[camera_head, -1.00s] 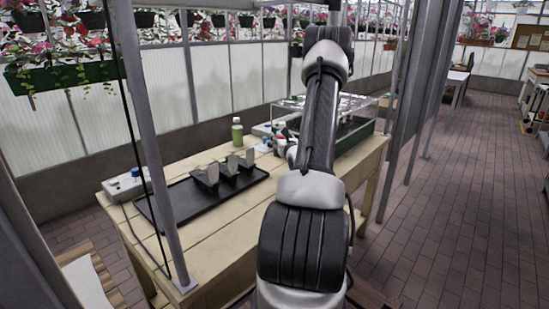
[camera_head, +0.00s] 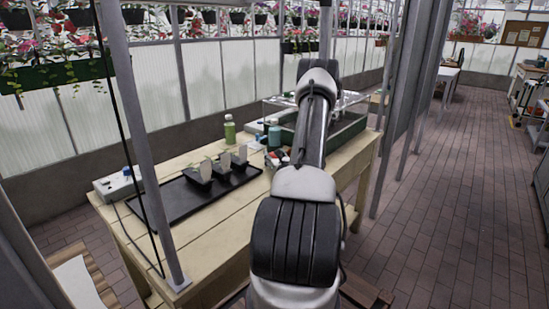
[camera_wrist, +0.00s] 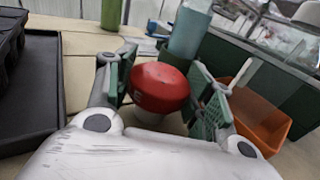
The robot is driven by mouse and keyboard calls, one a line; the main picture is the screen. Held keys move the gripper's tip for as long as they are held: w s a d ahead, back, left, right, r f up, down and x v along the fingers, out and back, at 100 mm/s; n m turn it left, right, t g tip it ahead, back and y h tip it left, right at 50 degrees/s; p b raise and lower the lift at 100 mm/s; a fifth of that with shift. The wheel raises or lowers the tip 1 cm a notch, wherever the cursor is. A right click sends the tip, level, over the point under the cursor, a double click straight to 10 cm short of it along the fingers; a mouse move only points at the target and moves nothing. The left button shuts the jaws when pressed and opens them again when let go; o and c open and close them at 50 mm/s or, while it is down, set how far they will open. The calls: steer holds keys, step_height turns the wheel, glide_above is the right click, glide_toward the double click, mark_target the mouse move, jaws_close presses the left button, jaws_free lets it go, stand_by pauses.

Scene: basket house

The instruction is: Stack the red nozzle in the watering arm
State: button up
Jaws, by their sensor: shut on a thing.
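The red nozzle (camera_wrist: 160,86) has a rounded red cap above a pale lower part and sits between the two green-padded fingers of my gripper (camera_wrist: 165,95) in the wrist view. In the head view my gripper (camera_head: 277,157) is low over the far right part of the wooden table, partly hidden by my arm. I cannot clearly make out the watering arm; a clear-walled planter box (camera_head: 338,128) stands behind my arm.
A teal bottle (camera_head: 274,136) stands close beyond my gripper, and a green bottle (camera_head: 229,131) farther left. A black tray (camera_head: 180,204) with dark pots lies to the left. An orange bin (camera_wrist: 263,122) is close on the right in the wrist view. A metal post (camera_head: 148,150) rises in front.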

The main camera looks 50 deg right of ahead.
steer(key=o, duration=1)
